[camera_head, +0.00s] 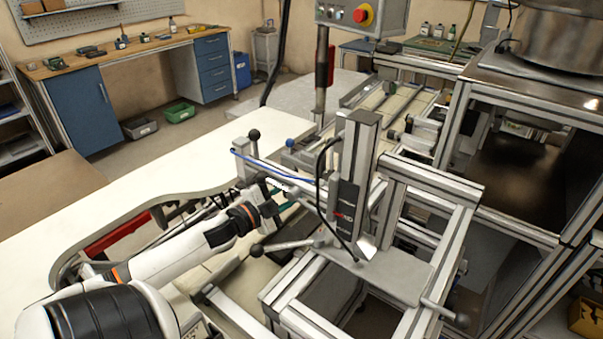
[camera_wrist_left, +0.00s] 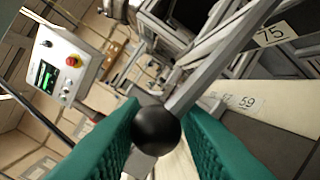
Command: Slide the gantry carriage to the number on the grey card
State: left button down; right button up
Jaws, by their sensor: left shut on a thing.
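My left gripper (camera_head: 275,198) reaches in from the left beside the gantry frame. In the left wrist view its green fingers (camera_wrist_left: 157,130) are shut on a black ball knob (camera_wrist_left: 157,131) at the end of a grey bar. The gantry carriage (camera_head: 348,200), a grey upright with a black block, stands over the aluminium frame to the right of the gripper. White number labels show in the wrist view: 75 (camera_wrist_left: 275,34) at the upper right and 59 (camera_wrist_left: 247,102) lower down, with a smaller one beside it that is hard to read. I cannot make out a grey card. My right gripper is not in view.
Other black ball knobs stand above (camera_head: 253,135) and below (camera_head: 257,250) the gripper. A control box with a red button (camera_head: 362,15) hangs at the top. The white table (camera_head: 190,160) to the left is mostly clear. Aluminium framing fills the right side.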

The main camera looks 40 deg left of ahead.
pick_arm(q)
jog(key=s, duration=0.1)
jog(key=s+p, duration=0.1)
jog(key=s, duration=0.1)
jog(key=shift+s+d+r, duration=0.1)
jog(key=shift+d+r, duration=0.05)
jog(key=shift+r, duration=0.05)
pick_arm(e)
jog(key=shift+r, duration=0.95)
pick_arm(q)
jog(key=c, duration=1.2)
grip_release()
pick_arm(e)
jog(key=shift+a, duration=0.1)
pick_arm(q)
jog(key=shift+s+f, duration=0.2)
jog(key=shift+s, duration=0.2)
jog(key=s, duration=0.3)
jog(key=s+b, duration=0.1)
jog(key=s, duration=0.3)
jog(key=s+a, duration=0.1)
jog(key=s, duration=0.3)
jog(key=shift+s+r, duration=0.1)
jog(key=shift+r, duration=0.05)
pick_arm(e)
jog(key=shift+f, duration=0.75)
